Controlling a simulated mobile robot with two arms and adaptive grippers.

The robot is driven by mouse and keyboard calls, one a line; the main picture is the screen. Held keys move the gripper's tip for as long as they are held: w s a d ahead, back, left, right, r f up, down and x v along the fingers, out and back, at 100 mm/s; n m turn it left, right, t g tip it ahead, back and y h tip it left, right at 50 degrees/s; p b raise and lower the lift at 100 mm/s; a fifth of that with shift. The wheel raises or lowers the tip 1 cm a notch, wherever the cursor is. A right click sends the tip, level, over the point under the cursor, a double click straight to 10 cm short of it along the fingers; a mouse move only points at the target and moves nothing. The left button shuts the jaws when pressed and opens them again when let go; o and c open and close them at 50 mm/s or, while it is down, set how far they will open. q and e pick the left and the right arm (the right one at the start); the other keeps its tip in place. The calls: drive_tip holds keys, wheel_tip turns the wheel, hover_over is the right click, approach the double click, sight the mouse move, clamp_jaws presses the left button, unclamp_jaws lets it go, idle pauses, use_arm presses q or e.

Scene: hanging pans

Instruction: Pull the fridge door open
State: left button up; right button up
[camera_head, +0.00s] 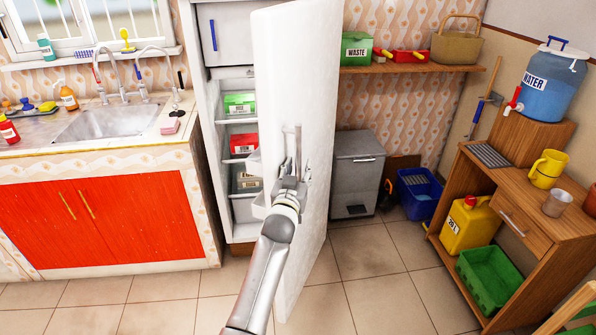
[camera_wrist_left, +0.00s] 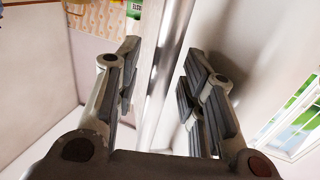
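The white fridge door (camera_head: 292,75) stands wide open in the head view, swung out toward me, with the shelves inside the fridge (camera_head: 222,130) exposed on its left. A slim metal handle (camera_head: 297,142) runs upright on the door. My left gripper (camera_head: 290,184) is at the handle's lower part, its arm coming up from below. In the left wrist view the handle bar (camera_wrist_left: 165,70) passes between the fingers of the left gripper (camera_wrist_left: 158,95). The fingers are apart, with gaps visible beside the bar. My right gripper is not in view.
A sink counter with orange cabinet doors (camera_head: 95,220) stands left of the fridge. A grey bin (camera_head: 357,170) and a blue crate (camera_head: 418,190) are behind the door to the right. A wooden stand (camera_head: 510,215) is farther right. The tiled floor (camera_head: 385,285) between is clear.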

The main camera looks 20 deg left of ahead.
use_arm(q)
drive_tip(key=s+d, duration=0.1)
drive_tip(key=s, duration=1.1)
drive_tip(key=shift+d, duration=0.35)
